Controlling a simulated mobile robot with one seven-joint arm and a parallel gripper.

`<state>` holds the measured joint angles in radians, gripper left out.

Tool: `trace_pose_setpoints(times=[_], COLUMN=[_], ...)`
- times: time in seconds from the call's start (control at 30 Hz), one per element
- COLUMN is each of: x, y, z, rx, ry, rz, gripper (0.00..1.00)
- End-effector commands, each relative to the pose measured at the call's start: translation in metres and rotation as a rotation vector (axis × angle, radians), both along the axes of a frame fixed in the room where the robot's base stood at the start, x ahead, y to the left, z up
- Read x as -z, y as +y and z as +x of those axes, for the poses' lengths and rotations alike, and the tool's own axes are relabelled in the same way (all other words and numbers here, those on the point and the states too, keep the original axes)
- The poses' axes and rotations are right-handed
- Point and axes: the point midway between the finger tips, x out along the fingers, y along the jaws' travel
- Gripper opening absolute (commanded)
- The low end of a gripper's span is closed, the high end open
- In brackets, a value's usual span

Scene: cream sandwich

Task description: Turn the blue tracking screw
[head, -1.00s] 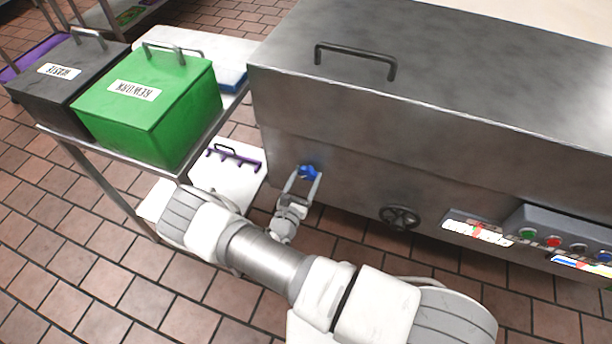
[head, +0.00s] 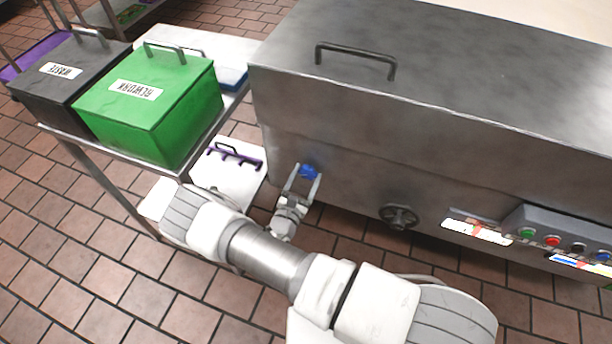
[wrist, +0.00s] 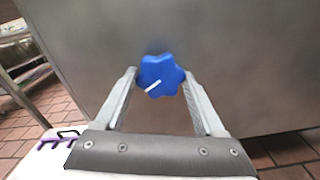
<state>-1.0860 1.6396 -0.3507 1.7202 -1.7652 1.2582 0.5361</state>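The blue tracking screw (head: 309,171) is a lobed knob on the front face of the steel machine (head: 350,150), near its left end. In the wrist view the blue screw (wrist: 161,76) shows a white mark pointing to its lower left. My gripper (head: 303,179) is open, with one finger on each side of the screw. How deep the fingertips reach along the screw is hard to tell.
A dark handwheel (head: 399,217) and a button panel (head: 560,240) are to the right on the machine. A green box (head: 150,110) and a dark box (head: 60,75) stand on a side table at left.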

Motion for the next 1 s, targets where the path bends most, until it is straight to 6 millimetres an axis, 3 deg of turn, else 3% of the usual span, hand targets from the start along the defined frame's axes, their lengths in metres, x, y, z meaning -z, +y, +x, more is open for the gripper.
trace_pose_setpoints(times=[0.03, 0.13, 0.4, 0.53, 0.67, 1.0], x=[0.000, 0.000, 0.000, -0.001, -0.001, -0.001], y=[0.001, 0.000, 0.001, 0.005, 0.013, 0.042], z=[-0.001, 0.000, -0.001, -0.011, -0.034, -0.113], rx=[-0.001, 0.000, 0.000, -0.001, -0.003, -0.005], ry=[0.001, 0.001, 0.001, 0.001, 0.003, 0.003], rz=[-0.001, -0.001, -0.001, -0.001, -0.001, 0.000], gripper=[0.81, 0.99, 1.00, 1.00, 1.00, 1.00])
